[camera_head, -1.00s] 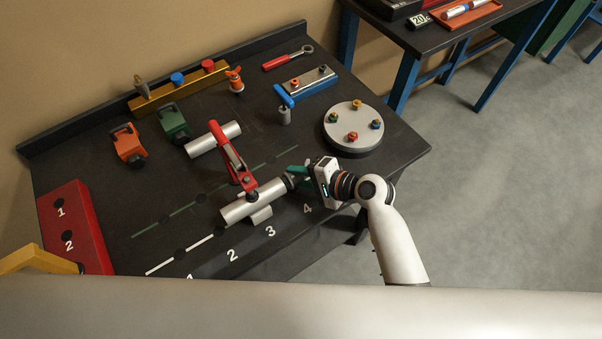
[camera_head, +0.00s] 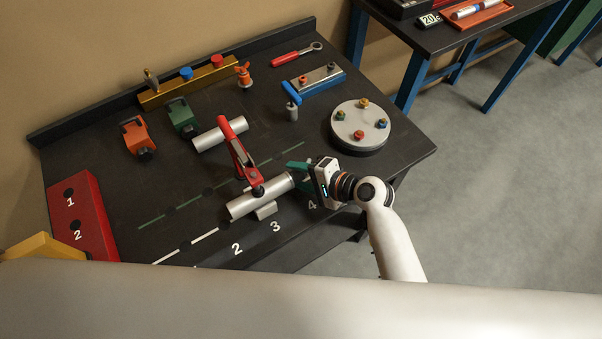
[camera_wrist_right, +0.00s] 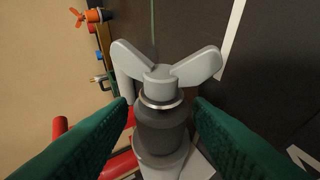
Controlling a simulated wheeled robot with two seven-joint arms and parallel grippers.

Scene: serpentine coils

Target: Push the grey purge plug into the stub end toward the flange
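The grey purge plug (camera_wrist_right: 163,130) shows large in the right wrist view, with a dark round body, a bright ring and a light grey wing nut (camera_wrist_right: 160,82). In the head view it is mostly hidden at the right end of the silver pipe stub (camera_head: 250,205), under the red clamp (camera_head: 240,160). My right gripper (camera_head: 298,176) is at that end. Its green fingers stand on either side of the plug, with narrow gaps showing. How deep the plug sits is unclear. I cannot clearly identify the flange. My left gripper is not in view.
A round grey plate (camera_head: 345,132) with several coloured knobs stands behind my right gripper. Another silver pipe (camera_head: 220,135) lies behind the clamp. A red numbered block (camera_head: 92,215) stands at the left. The dark tabletop (camera_head: 290,225) is clear around number 3.

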